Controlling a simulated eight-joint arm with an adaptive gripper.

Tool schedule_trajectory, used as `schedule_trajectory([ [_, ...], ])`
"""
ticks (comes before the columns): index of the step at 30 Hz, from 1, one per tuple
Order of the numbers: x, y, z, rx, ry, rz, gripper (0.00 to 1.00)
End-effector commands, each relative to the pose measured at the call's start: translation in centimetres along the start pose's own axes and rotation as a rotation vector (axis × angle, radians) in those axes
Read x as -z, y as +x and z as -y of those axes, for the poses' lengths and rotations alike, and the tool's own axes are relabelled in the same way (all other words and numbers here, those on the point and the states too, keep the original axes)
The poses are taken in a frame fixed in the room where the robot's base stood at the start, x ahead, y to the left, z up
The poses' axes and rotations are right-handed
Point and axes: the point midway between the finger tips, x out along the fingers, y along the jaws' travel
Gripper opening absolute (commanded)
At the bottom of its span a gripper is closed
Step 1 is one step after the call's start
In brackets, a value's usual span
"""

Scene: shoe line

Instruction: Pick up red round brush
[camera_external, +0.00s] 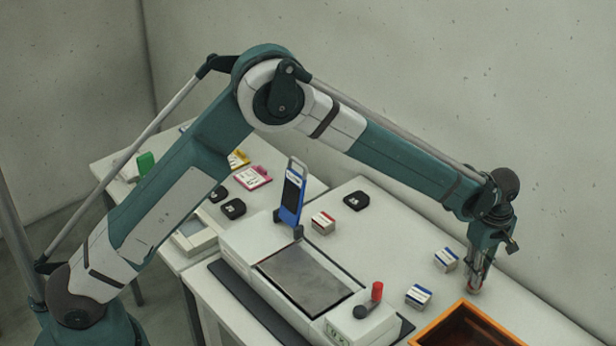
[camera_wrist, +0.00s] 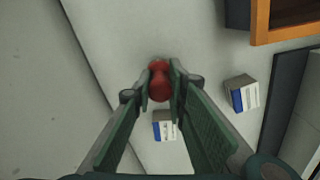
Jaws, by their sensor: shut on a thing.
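The red round brush (camera_wrist: 160,82) shows as a red, rounded handle between my gripper's fingers in the wrist view. My gripper (camera_wrist: 160,86) is shut on it, one finger on each side. In the external view my gripper (camera_external: 476,286) points down at the right side of the table, close to the orange-rimmed tray. A little of the brush (camera_external: 474,290) shows at the fingertips there; most of it is hidden. I cannot tell whether its lower end touches the table.
An orange-rimmed tray (camera_external: 421,336) lies in front of the gripper. Small blue-and-white boxes stand nearby (camera_external: 446,260), (camera_external: 418,296). A machine with a grey plate (camera_external: 306,280) and a red knob (camera_external: 377,291) is to the left. The wall is close behind.

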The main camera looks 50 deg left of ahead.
Motion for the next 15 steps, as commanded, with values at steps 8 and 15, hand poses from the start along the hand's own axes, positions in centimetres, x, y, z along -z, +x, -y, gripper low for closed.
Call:
schedule_trajectory([
  [8, 0.0, -3.8, 0.1, 0.0, 0.0, 0.0, 0.03],
  [15, 0.0, -7.1, 0.0, 0.0, 0.0, 0.0, 0.03],
])
